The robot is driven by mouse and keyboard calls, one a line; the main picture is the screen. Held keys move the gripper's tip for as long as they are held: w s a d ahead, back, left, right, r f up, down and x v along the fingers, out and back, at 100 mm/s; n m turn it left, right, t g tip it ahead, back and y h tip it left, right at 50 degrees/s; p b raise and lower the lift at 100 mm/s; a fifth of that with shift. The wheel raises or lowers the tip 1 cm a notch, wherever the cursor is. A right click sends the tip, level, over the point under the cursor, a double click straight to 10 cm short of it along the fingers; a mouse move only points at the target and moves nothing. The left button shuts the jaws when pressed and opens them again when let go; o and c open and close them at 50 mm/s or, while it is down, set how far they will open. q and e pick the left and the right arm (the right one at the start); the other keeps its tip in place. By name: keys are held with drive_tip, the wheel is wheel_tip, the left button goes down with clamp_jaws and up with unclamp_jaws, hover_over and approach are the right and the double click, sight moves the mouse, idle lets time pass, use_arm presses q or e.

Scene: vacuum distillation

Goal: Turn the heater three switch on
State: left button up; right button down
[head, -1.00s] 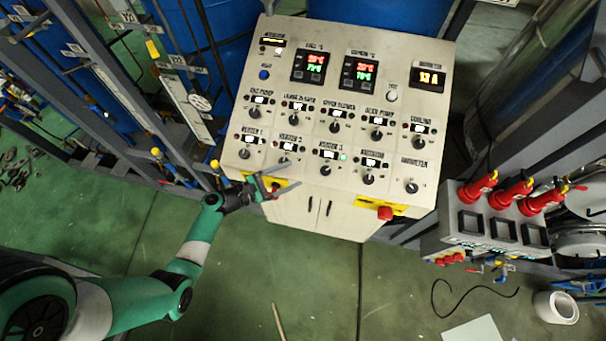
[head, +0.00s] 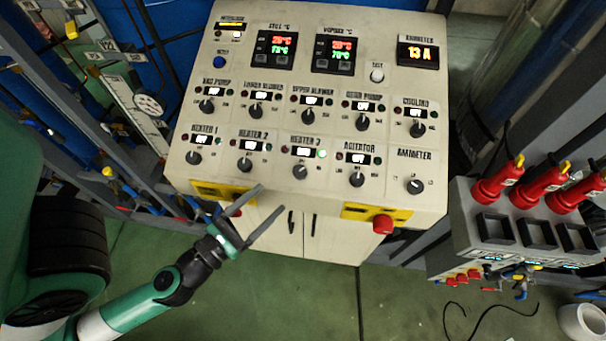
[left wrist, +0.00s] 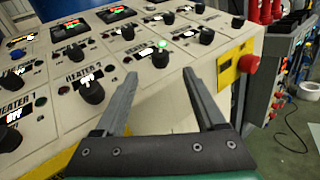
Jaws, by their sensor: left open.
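The heater 3 switch is a black knob (head: 300,172) in the lower row of the control panel, between heater 2 and agitator. A green lamp (head: 322,153) glows at its upper right. In the left wrist view the knob (left wrist: 160,58) stands just beyond the fingertips, with the lit green lamp behind it. My left gripper (head: 272,197) is open and empty in front of the panel's lower edge, below heaters 2 and 3. In the left wrist view its fingers (left wrist: 160,74) are apart and appear clear of the knob. My right gripper is out of view.
The heater 2 knob (head: 245,164) and agitator knob (head: 356,179) flank the heater 3 switch. A red emergency button (head: 383,224) on a yellow plate sits on the front face at right. A second box with red plugs (head: 495,187) stands farther right. Green floor shows below.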

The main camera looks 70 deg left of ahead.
sight(299, 172)
use_arm(q)
drive_tip(key=p+x, duration=0.3)
drive_tip(key=x, duration=0.2)
drive_tip(key=p+x, duration=0.4)
drive_tip(key=x, duration=0.2)
drive_tip(key=shift+r, duration=0.2)
drive_tip(key=shift+w+a+f, duration=0.1)
drive_tip(key=shift+w+a, duration=0.05)
drive_tip(key=shift+w, duration=0.1)
drive_tip(key=shift+c, duration=0.2)
clamp_jaws()
drive_tip(key=m+h+p, duration=0.1)
drive_tip(key=p, duration=0.2)
drive_tip(key=m+h+p, duration=0.1)
drive_tip(key=p, duration=0.1)
drive_tip(key=shift+a+r+t+p, duration=0.15)
drive_tip(key=shift+r+t+p, duration=0.25)
drive_tip(key=shift+f+m+h+p, duration=0.2)
drive_tip(key=shift+m+h+p, duration=0.45)
drive_tip(key=shift+h, duration=0.25)
drive_tip(key=shift+f, duration=0.2)
